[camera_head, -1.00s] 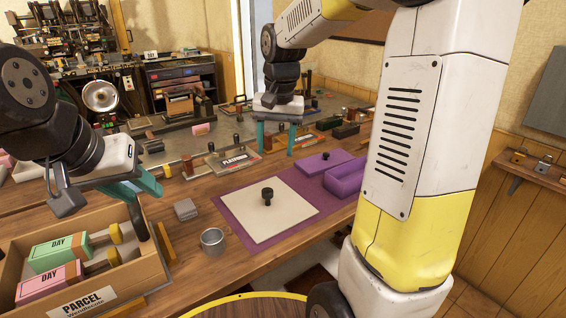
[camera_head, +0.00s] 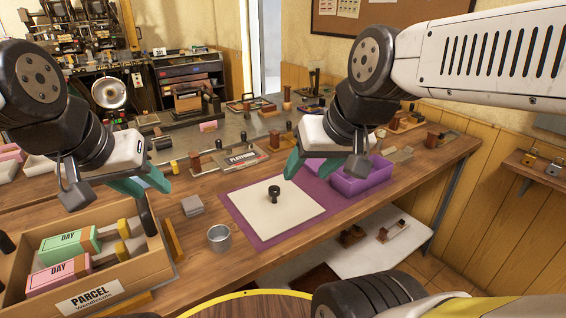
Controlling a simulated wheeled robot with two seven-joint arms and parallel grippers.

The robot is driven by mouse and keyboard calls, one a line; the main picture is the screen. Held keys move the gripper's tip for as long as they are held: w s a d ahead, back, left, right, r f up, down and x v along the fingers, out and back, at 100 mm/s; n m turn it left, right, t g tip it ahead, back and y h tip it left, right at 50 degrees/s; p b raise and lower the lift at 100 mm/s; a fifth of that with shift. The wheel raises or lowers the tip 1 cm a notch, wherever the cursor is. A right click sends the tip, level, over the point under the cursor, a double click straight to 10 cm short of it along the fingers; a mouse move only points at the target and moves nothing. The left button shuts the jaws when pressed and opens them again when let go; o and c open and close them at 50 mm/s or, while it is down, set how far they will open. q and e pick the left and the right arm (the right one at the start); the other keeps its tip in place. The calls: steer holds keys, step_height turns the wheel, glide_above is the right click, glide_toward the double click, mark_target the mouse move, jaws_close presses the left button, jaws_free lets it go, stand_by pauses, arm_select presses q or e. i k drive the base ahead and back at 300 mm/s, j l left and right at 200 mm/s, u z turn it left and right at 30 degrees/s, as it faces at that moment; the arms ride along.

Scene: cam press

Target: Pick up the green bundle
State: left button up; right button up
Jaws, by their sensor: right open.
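The green bundle (camera_head: 70,246), with a paper band marked DAY, lies in the open PARCEL box (camera_head: 165,272) at the lower left. A pink bundle (camera_head: 58,276), also marked DAY, lies in front of it. My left gripper (camera_head: 146,186) hangs above the back right part of the box, up and to the right of the green bundle in the picture. Its two teal fingers look apart, with nothing seen between them. My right gripper (camera_head: 330,164) is open and empty over the purple mat (camera_head: 243,215), far from the box.
Yellow-ended handled pieces (camera_head: 125,228) lie in the box beside the bundles. A metal cup (camera_head: 219,238) and a small grey block (camera_head: 192,206) stand right of it. A cream board (camera_head: 270,205) with a black knob lies on the mat, near a purple tray (camera_head: 365,183).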

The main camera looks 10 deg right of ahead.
mark_target(55, 250)
steer(key=u, duration=1.45)
